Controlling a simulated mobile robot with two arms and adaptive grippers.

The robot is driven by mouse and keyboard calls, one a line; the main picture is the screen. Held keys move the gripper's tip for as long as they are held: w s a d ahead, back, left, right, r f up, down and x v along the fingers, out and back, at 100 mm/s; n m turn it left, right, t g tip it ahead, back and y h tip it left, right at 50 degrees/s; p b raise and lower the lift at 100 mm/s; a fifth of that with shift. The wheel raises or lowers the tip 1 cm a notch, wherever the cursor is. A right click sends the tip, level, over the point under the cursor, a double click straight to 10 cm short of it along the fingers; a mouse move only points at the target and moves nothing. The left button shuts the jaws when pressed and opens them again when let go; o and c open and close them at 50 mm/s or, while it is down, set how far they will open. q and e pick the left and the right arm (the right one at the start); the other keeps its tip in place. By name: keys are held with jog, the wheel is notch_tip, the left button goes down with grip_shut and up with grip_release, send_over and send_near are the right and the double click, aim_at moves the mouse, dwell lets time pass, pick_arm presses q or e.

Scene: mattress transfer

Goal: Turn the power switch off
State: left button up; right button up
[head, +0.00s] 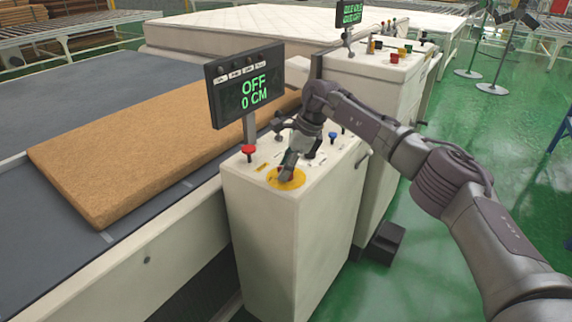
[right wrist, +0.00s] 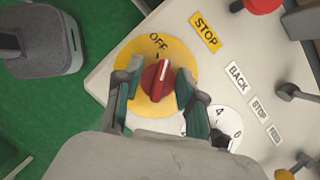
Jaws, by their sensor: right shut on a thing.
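The power switch is a red knob (right wrist: 155,82) with a white line, on a round yellow plate (right wrist: 178,57) marked OFF. In the right wrist view its white line points roughly toward the OFF mark. My right gripper (right wrist: 157,90) is shut on the knob, one finger on each side. In the head view my right gripper (head: 289,168) reaches down onto the yellow plate (head: 297,180) on top of the white console (head: 262,235), hiding the knob. The console's display (head: 245,84) reads OFF and 0 CM in green. My left gripper is not in view.
A red stop button (head: 248,150) and several levers stand close to the switch. A brown mat (head: 150,145) lies on the grey conveyor at left. A second console (head: 385,90) stands behind, with white mattresses beyond. Green floor (head: 450,100) is open at right.

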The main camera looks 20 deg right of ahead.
jog(key=shift+n+g, duration=0.5)
jog(key=shift+n, duration=0.7)
jog(key=o, duration=1.1)
jog(key=shift+o, duration=0.2)
jog(key=shift+r, duration=0.1)
jog(key=v, duration=1.1)
jog(key=shift+d+r, duration=0.25)
jog(key=shift+r, duration=0.1)
jog(key=shift+w, duration=0.1)
